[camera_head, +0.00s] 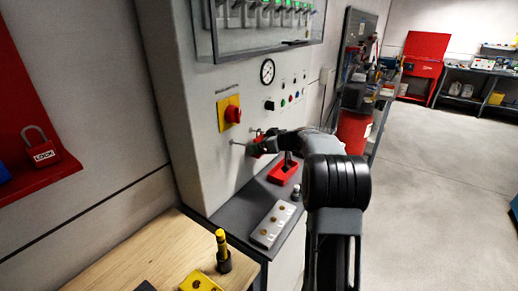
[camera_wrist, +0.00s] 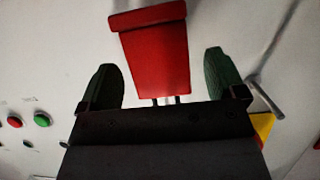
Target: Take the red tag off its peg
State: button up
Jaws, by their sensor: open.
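The red tag (camera_wrist: 152,32) shows as a red block with a wider top rim in the wrist view. It stands between the two dark green fingers of my gripper (camera_wrist: 160,65), with a gap on each side. My gripper is open. In the head view my gripper (camera_head: 262,140) is at the grey panel, and a bit of the red tag (camera_head: 257,150) shows there, mostly covered. A thin metal peg (camera_wrist: 266,98) sticks out beside the right finger; it also shows in the head view (camera_head: 238,144). I cannot see what the tag hangs on.
A red rotary switch on a yellow plate (camera_head: 229,113) is just up and left of the gripper. A red holder (camera_head: 283,171) and a pale block with buttons (camera_head: 273,223) sit on the dark ledge below. A wooden bench (camera_head: 135,256) is at lower left.

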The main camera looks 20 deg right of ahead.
jog(key=shift+w+a+f, duration=0.25)
jog(key=shift+w+a, duration=0.15)
jog(key=shift+w, duration=0.15)
jog(key=c, duration=1)
